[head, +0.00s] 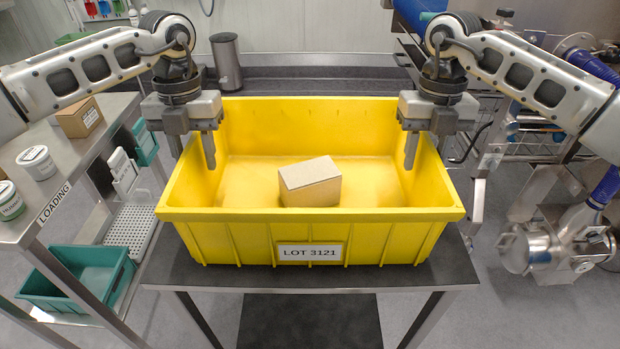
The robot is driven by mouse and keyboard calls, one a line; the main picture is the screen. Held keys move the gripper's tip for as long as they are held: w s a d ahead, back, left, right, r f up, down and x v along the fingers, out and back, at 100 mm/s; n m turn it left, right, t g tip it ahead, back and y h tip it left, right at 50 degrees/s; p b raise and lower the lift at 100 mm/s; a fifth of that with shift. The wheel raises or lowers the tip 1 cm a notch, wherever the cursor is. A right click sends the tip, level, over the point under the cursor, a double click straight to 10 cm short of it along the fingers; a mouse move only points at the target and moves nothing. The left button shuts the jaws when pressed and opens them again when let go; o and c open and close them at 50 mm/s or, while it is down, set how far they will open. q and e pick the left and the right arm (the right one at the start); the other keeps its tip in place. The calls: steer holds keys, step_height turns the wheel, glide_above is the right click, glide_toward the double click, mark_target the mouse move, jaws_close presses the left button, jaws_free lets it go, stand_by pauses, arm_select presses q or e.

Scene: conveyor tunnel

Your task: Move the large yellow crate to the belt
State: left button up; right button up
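The large yellow crate (310,225), labelled LOT 3121, sits upright on a dark-topped metal table (310,277) in front of me. A small cardboard box (311,183) lies inside it. My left gripper (193,150) is at the crate's left wall, with one finger inside and the other outside. My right gripper (428,150) straddles the right wall the same way. Both grippers look open, with room between the fingers and the rim; whether any finger touches the wall is unclear. I cannot clearly identify the belt.
A metal LOADING shelf (55,222) stands at the left, with white tubs (37,162), a cardboard box (79,118) and a teal bin (80,277) below. A grey cylindrical bin (226,60) stands behind. Steel and blue machinery (560,240) stands at the right. Floor is open between.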

arm_select(q)
jaws_close()
arm_select(e)
jaws_close()
arm_select(q)
steer(key=shift+r, duration=0.15)
arm_select(e)
steer(key=shift+r, duration=0.15)
stand_by(0.8)
